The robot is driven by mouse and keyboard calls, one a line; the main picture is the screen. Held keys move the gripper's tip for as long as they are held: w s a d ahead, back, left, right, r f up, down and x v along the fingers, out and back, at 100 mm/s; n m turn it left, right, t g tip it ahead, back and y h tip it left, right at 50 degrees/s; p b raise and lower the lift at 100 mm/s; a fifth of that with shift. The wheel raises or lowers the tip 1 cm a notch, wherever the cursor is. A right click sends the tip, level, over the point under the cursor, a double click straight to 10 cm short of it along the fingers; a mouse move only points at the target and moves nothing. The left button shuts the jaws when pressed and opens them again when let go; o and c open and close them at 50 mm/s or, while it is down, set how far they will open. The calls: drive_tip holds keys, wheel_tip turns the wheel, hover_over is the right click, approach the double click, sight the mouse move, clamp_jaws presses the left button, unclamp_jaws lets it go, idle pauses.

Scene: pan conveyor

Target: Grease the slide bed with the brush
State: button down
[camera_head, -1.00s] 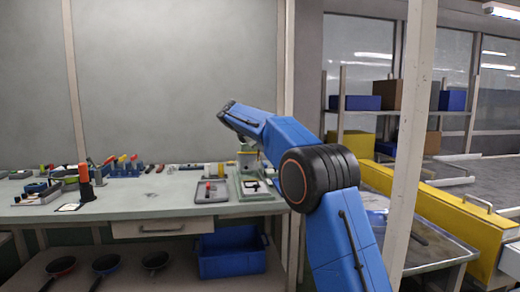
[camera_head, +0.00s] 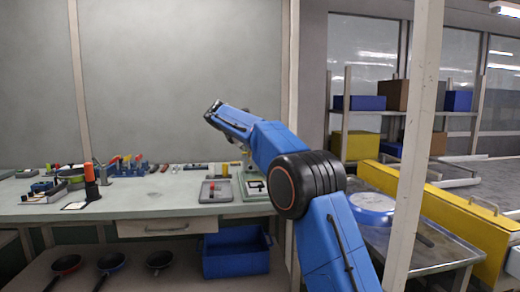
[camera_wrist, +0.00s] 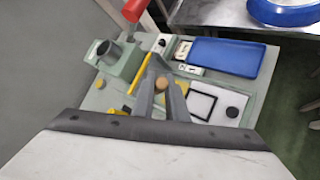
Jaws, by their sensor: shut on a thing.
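In the wrist view my gripper (camera_wrist: 161,83) is shut on the brush (camera_wrist: 162,84). Only the round tan end of its handle shows between the fingers; the bristles are hidden. Below the fingers is a green fixture plate (camera_wrist: 94,98) with a grey upright cylinder in a block at left and a yellow strip in the middle. A white, black-edged panel (camera_wrist: 200,103) lies just right of the fingers. I cannot tell which part is the slide bed, or whether the brush touches it. In the head view my arm hides the gripper and part of the fixture (camera_head: 256,198).
A blue tray (camera_wrist: 222,56) and a red-topped post (camera_wrist: 135,9) stand at the fixture's far side. The workbench (camera_head: 150,203) carries several tools at left. A blue-rimmed pan (camera_head: 372,203) sits on the metal table at right, near a white post (camera_head: 412,150).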

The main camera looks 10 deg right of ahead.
drive_tip(key=shift+a+f, duration=0.2)
drive_tip(key=shift+f, duration=4)
drive_tip(key=shift+f, duration=0.85)
drive_tip(key=shift+d, duration=0.1)
drive_tip(key=shift+s+d, duration=0.1)
drive_tip(key=shift+d, duration=1.5)
drive_tip(key=shift+d, duration=0.1)
drive_tip(key=shift+d, duration=0.75)
drive_tip(key=shift+s+d, duration=0.1)
drive_tip(key=shift+d, duration=0.75)
